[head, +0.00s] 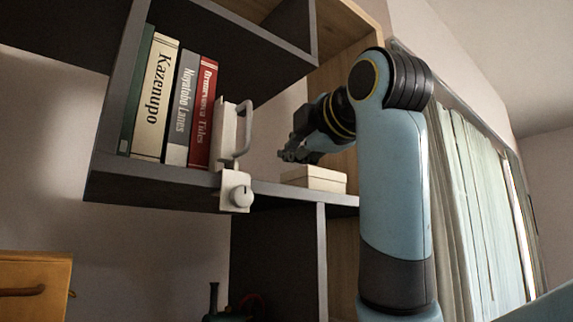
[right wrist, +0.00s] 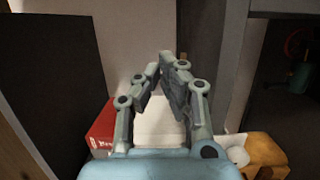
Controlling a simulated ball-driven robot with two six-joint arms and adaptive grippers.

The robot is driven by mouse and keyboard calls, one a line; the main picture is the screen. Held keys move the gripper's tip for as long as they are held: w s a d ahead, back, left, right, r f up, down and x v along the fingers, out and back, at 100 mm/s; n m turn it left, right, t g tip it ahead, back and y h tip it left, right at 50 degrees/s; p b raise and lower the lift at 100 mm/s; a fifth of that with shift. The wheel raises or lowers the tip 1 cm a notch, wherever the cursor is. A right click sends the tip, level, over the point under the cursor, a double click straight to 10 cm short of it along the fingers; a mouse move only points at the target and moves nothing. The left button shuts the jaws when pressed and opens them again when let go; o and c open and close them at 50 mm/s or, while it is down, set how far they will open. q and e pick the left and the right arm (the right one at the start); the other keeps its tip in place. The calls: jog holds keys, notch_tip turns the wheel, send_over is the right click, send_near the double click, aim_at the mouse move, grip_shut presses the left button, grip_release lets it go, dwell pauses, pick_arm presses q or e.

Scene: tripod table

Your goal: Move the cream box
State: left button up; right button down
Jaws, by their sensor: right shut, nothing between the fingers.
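The cream box (head: 313,180) is a low, lidded box on the grey shelf in the head view, near the shelf's right end. My right gripper (head: 290,154) is above and slightly left of the box in that view, apart from it and pointing left. In the right wrist view its fingertips (right wrist: 162,66) come together with nothing between them. A pale surface (right wrist: 160,130) shows behind the fingers there; I cannot tell whether it is the box or the bookend. My left gripper is not in view.
Books stand left of the box, the red book (head: 203,113) nearest, with a white bookend (head: 227,137) beside it. A white clamp with a knob (head: 237,192) sits on the shelf's front edge. An upper shelf (head: 235,35) hangs above. A wooden drawer (head: 35,285) is at lower left.

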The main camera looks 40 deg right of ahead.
aim_at(308, 177)
jog(key=w, duration=0.2)
jog(key=w+p, duration=0.1)
jog(key=w, duration=0.2)
jog(key=w+d+p, duration=0.1)
jog(key=w, duration=0.1)
jog(key=shift+w+d, duration=0.1)
jog(key=shift+w, duration=0.3)
jog(key=d, duration=0.1)
jog(key=d+p, duration=0.1)
jog(key=d, duration=0.1)
jog(key=shift+w+d, duration=0.3)
jog(key=shift+d, duration=0.05)
jog(key=shift+d+p, duration=0.25)
jog(key=shift+p, duration=0.05)
jog(key=shift+w, duration=0.1)
jog(key=shift+a, duration=0.1)
